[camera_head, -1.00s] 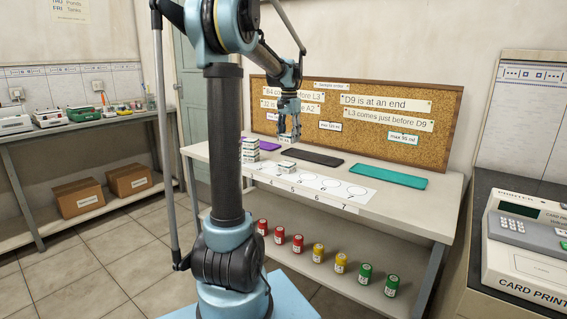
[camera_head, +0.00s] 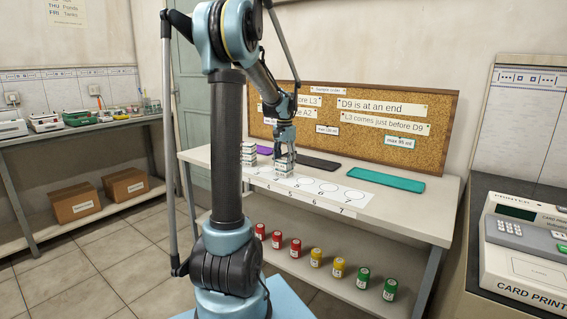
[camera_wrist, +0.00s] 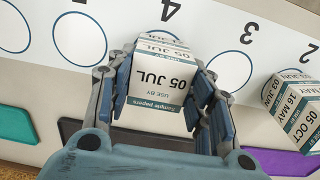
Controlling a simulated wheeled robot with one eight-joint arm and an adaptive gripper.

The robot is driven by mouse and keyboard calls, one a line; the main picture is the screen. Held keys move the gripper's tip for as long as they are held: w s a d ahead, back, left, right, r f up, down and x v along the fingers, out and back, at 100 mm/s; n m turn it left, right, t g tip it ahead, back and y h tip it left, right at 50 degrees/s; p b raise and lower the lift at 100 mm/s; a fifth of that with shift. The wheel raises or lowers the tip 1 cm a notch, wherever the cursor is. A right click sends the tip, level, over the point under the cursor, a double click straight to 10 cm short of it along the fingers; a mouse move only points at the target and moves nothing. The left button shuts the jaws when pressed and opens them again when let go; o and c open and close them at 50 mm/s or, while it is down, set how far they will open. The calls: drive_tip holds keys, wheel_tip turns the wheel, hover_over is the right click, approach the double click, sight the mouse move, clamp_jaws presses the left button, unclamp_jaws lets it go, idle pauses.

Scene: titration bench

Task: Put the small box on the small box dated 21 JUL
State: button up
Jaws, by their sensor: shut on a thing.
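My gripper (camera_head: 284,152) is shut on a small white box with a blue-grey band (camera_wrist: 158,88). In the wrist view its label reads "USE BY 05 JUL" and "Sample papers". The held box is low over the numbered white strip, at a short stack of small white boxes (camera_head: 284,173). I cannot tell whether it touches the box beneath. No 21 JUL date is legible. A taller stack (camera_wrist: 292,105) stands beside, with 05 OCT, 16 MAY and 03 JUN labels.
The white strip with numbered circles (camera_head: 328,188) has empty places to the right. Behind it lie a purple mat (camera_head: 264,150), a black mat (camera_head: 318,163) and a teal mat (camera_head: 386,180). A cork board (camera_head: 360,100) stands at the back. Red, yellow and green jars sit below.

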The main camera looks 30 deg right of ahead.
sight(284, 159)
drive_tip(key=o, duration=1.1)
drive_tip(key=shift+f, duration=0.1)
drive_tip(key=shift+c, duration=0.2)
wheel_tip(284, 159, up, 12)
drive_tip(key=s+a+f+n, duration=0.1)
drive_tip(key=a+n, duration=0.1)
drive_tip(key=a, duration=0.6)
drive_tip(key=s+a+f+n, duration=0.1)
drive_tip(key=s+a, duration=0.1)
drive_tip(key=a, duration=0.6)
drive_tip(key=s+a+f+n+t, duration=0.1)
drive_tip(key=s+a+f+n, duration=0.2)
drive_tip(key=s+a+f, duration=0.45)
drive_tip(key=s+a+f+n+t, duration=0.1)
drive_tip(key=s+a+f+n, duration=0.3)
drive_tip(key=a, duration=0.7)
drive_tip(key=s+a+f+n, duration=0.3)
drive_tip(key=s+a+f, duration=0.3)
drive_tip(key=s+f, duration=0.2)
drive_tip(key=shift+s+f+n, duration=0.3)
drive_tip(key=shift+s+f, duration=0.1)
drive_tip(key=shift+s, duration=0.05)
